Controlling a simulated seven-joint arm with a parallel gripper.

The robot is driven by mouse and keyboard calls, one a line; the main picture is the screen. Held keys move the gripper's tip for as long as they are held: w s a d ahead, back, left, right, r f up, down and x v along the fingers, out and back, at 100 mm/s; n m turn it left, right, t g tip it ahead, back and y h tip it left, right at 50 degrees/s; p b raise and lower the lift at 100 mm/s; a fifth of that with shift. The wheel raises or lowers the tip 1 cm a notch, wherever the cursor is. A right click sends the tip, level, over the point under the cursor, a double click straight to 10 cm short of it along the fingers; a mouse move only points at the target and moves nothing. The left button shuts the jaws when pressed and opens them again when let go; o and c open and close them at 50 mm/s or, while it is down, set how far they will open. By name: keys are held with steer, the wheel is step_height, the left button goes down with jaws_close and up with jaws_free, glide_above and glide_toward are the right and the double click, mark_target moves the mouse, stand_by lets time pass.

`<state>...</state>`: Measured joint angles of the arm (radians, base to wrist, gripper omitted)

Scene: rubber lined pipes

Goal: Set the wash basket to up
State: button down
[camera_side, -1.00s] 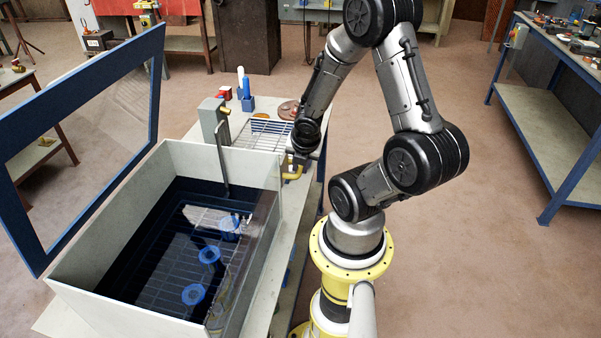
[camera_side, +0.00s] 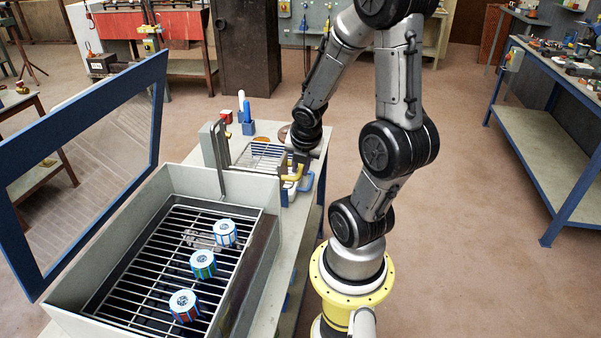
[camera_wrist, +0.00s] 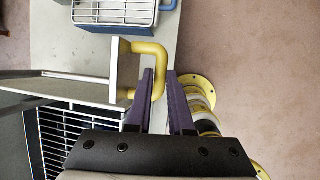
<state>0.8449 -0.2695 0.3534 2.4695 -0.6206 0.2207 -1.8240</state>
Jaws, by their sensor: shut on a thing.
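The wash basket (camera_side: 160,262) is a wire rack inside the open grey tank (camera_side: 70,290). It sits high in the tank, above the dark liquid, and carries three blue-and-white pipe pieces (camera_side: 203,264). Its bars also show in the wrist view (camera_wrist: 58,135). A bent arm (camera_side: 221,165) rises at the tank's back end. The yellow handle (camera_wrist: 158,62) is on a grey plate outside the tank. My gripper (camera_wrist: 160,75) is shut on the handle, one finger inside its loop and one outside. In the side view my wrist partly hides the grip.
A small wire basket (camera_wrist: 115,12) with a blue handle stands on the bench close by the yellow handle. A blue-framed lid (camera_side: 90,165) stands open at the tank's left. Free floor lies to the right.

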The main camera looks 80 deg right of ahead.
steer(key=shift+r, duration=0.4)
steer(key=c, duration=0.8)
jaws_free()
steer(key=shift+r, duration=0.1)
steer(key=v, duration=1.3)
steer(key=shift+a+r, duration=0.25)
steer(key=w+a+m+t+y, duration=0.3)
steer(key=a+m+y, duration=0.1)
steer(key=a+m, duration=1.2)
steer(key=shift+a+r+m+t, duration=0.2)
steer(key=shift+a+m+t, duration=0.1)
steer(key=shift+m, duration=0.6)
